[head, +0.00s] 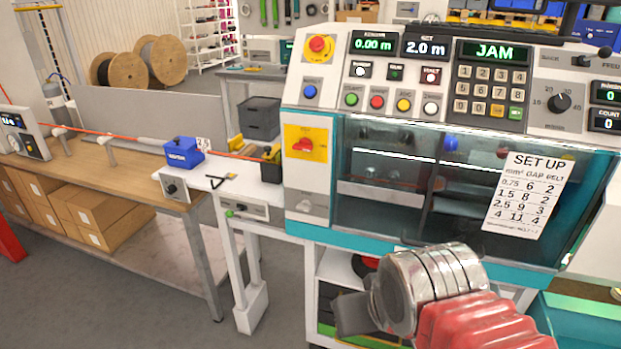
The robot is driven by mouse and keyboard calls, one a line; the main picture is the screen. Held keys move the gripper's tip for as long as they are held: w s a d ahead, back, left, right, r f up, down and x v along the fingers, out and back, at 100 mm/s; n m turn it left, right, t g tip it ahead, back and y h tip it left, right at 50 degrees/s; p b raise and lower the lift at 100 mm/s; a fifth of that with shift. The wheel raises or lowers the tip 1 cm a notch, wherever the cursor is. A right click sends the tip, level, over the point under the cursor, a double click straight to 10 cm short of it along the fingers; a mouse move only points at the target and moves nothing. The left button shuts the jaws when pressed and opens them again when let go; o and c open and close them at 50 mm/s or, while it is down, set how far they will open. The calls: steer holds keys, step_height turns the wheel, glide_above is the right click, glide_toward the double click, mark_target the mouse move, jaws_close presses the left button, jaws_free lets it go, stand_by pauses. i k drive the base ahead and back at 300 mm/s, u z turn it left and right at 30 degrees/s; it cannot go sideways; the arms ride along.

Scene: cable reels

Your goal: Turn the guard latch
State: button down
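The guard looks closed over the dark machine inside. My gripper (353,314) is low in front of the machine, below and right of the handle and well apart from it. Only a dark grey part shows past my silver and red wrist; its fingertips are hidden.
The machine panel above has a red stop button (317,47), a keypad (491,91) and a display (494,51) reading JAM. A set-up sheet (523,195) hangs on the guard. A blue box (183,152) and a dark bin (259,118) stand left. Space before the handle is clear.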

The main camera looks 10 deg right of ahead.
mark_target(305, 207)
steer(key=i, duration=1)
